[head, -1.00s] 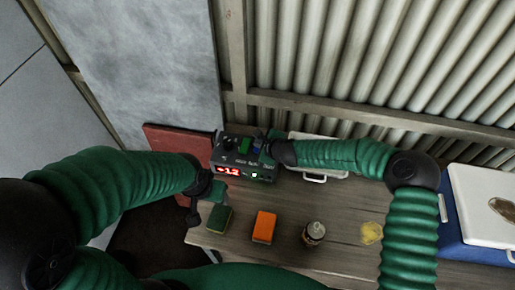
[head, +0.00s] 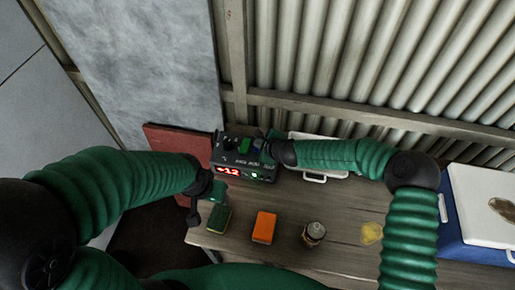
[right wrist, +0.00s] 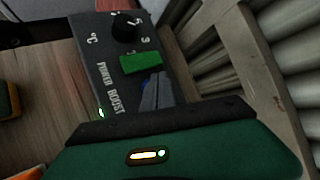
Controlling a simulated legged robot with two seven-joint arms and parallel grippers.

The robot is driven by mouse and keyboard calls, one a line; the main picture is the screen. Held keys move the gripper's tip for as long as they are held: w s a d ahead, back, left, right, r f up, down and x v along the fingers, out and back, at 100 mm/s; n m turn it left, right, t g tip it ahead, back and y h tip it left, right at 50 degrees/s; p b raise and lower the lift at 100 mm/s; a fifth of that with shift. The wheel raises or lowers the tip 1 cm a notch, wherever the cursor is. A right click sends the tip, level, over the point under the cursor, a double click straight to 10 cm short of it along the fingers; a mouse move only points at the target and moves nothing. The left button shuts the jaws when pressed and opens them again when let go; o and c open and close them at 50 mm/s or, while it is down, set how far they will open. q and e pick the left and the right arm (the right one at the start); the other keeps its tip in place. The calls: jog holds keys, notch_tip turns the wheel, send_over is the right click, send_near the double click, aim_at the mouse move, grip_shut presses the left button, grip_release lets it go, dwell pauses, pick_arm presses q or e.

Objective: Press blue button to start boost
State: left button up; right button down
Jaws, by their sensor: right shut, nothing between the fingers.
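A dark control box (head: 222,155) stands on the bench, with a red display (head: 228,171) that seems to read -12 and a lit green light. In the right wrist view its panel (right wrist: 92,55) says POWER BOOST and carries a black knob (right wrist: 126,25) and a green button (right wrist: 141,63). Only a sliver of the blue button (right wrist: 146,86) shows beside my right fingers. My right gripper (right wrist: 155,92) is shut and empty, over or against that button; contact is hard to tell. It also shows in the head view (head: 264,143). My left gripper (head: 193,214) hangs by the bench's left edge, its jaws unclear.
A green-yellow sponge (head: 219,219), an orange sponge (head: 264,227), a jar (head: 314,233) and a yellow patch (head: 371,233) lie along the bench. A blue and white cooler (head: 480,205) stands at right. A white case (head: 315,178) lies behind my right forearm. Corrugated wall stands behind.

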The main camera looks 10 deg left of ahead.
jog(key=shift+f+b, duration=0.35)
jog(key=shift+s+f+b, duration=0.1)
jog(key=shift+f+b, duration=0.3)
jog(key=shift+f, duration=0.1)
dwell(0.7)
jog(key=shift+r, duration=0.1)
jog(key=shift+r+p, duration=0.8)
jog(key=shift+r, duration=0.05)
jog(key=shift+r, duration=0.1)
notch_tip(320, 180, up, 5)
jog(key=p, duration=0.4)
